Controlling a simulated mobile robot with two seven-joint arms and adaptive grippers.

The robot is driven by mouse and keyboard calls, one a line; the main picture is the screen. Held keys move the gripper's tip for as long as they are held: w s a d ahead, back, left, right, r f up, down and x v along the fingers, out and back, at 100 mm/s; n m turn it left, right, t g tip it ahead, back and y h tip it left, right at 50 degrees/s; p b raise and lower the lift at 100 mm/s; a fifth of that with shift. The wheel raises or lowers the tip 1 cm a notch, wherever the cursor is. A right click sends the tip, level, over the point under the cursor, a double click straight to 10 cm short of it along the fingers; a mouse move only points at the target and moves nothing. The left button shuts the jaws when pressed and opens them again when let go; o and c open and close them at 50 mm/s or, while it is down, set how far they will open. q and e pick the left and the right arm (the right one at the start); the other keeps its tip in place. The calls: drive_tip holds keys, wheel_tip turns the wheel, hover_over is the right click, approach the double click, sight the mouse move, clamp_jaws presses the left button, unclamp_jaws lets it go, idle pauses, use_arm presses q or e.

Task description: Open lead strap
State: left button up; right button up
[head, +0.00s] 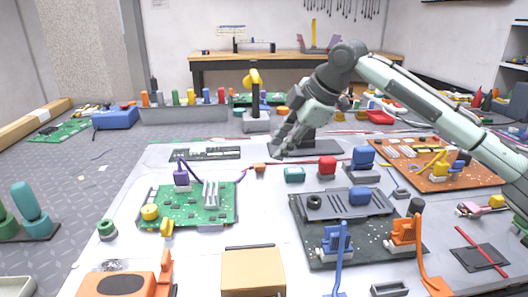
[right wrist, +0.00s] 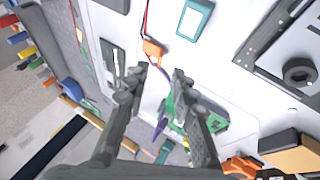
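I cannot tell for certain which part is the lead strap. A purple lead (head: 213,180) runs from a purple connector (head: 181,174) on the left green board (head: 210,210) to a small orange piece (head: 260,167) on the table. My right gripper (head: 279,148) hangs above and behind that orange piece, apart from it. In the right wrist view the gripper (right wrist: 164,82) is open and empty. The orange piece (right wrist: 152,48) shows just beyond its fingertips, with the purple lead passing below between the fingers. My left gripper is not in view.
A teal block (head: 294,174) and a red button block (head: 327,167) stand right of the orange piece. A dark board (head: 385,252) with a grey plate lies in front right; an orange board (head: 440,160) lies behind it. Bare table lies between the green and dark boards.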

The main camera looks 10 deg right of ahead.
sight(264, 166)
drive_tip(key=x, duration=0.6)
drive_tip(key=shift+a+f, duration=0.2)
drive_tip(key=shift+f, duration=0.05)
drive_tip(key=shift+w+a+f, duration=0.1)
drive_tip(key=shift+f, duration=0.1)
drive_tip(key=shift+w+f, duration=0.1)
drive_tip(key=shift+c, duration=0.4)
drive_tip(key=c, duration=0.5)
clamp_jaws()
drive_tip(key=shift+w+r+m+g, duration=0.3)
drive_tip(key=shift+w+r+g, duration=0.2)
drive_tip(key=shift+g, duration=0.4)
drive_tip(key=shift+w+r+g, duration=0.25)
drive_tip(key=shift+g, duration=0.35)
drive_tip(key=shift+w+r+g, duration=0.2)
drive_tip(key=shift+r+g, duration=0.05)
drive_tip(key=shift+g, duration=0.35)
drive_tip(key=shift+w+m+g, duration=0.1)
drive_tip(key=shift+m+g, duration=0.2)
drive_tip(key=shift+g, duration=0.1)
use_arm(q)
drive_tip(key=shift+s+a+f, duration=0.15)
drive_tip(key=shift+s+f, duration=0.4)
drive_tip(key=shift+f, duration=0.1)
